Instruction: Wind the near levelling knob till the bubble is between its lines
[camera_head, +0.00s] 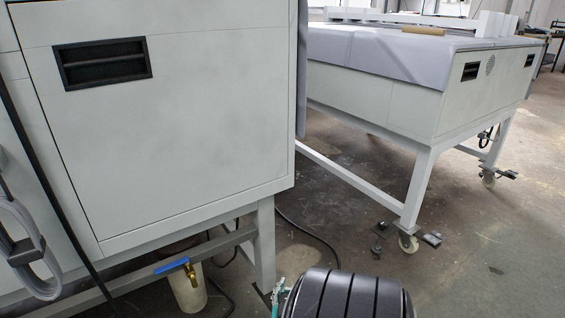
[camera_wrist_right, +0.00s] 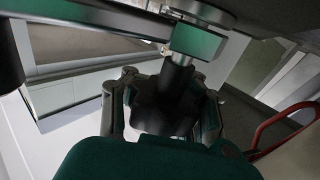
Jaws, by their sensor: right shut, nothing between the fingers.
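My right gripper (camera_head: 279,294) shows only as a small green and dark part at the bottom edge of the head view, beside the near machine's leg. In the right wrist view the gripper (camera_wrist_right: 165,112) is shut, its dark linkages spread either side of the middle. A dark, knob-like part (camera_wrist_right: 178,78) lies at the fingers, under a metal collar and a green-tinted bracket. I cannot tell whether it is the near levelling knob or whether the fingers touch it. No bubble or its lines can be made out. My left gripper is not in view.
The near machine's pale cabinet (camera_head: 170,130) fills the left. A blue-handled valve (camera_head: 172,266) and a pale container (camera_head: 187,290) are under it. A second machine (camera_head: 410,110) on castors stands to the right. A cable lies on the floor; the floor at right is clear.

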